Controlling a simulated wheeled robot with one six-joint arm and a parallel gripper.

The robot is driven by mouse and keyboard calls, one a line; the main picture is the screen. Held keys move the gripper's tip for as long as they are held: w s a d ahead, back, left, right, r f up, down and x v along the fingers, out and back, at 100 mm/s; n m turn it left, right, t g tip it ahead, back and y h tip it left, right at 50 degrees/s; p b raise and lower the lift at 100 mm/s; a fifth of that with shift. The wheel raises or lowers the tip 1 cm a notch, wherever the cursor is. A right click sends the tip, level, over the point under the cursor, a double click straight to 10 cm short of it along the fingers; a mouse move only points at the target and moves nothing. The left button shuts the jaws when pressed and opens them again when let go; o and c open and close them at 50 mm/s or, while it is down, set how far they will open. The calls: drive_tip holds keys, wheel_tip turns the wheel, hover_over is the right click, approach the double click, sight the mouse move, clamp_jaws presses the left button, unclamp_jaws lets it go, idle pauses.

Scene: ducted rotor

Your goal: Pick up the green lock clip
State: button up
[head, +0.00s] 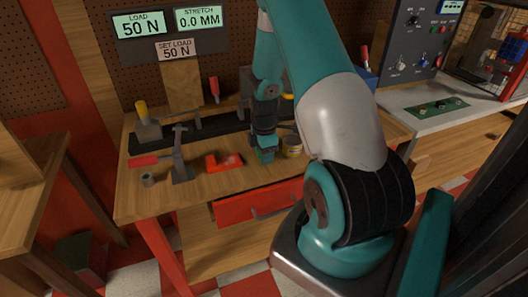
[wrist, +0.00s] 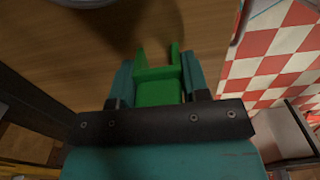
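The green lock clip (wrist: 158,88) shows in the wrist view as a small U-shaped piece with two upright prongs. It sits between the two teal fingers of my gripper (wrist: 160,80), which press against its left and right sides. Wooden tabletop shows beyond the clip, with a dark shadow on it. In the head view my gripper (head: 265,156) points down close to the workbench top (head: 215,192), near its front edge. I cannot make out the clip there, nor tell whether it touches the bench.
A tin (head: 291,147) stands just right of my gripper. A red tool (head: 224,162) lies to its left, then a red-handled hammer (head: 180,162) and a small grey cylinder (head: 147,180). A dark rail (head: 190,135) runs behind. A red drawer (head: 258,203) is below.

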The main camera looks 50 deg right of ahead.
drive_tip(key=shift+c, duration=1.3)
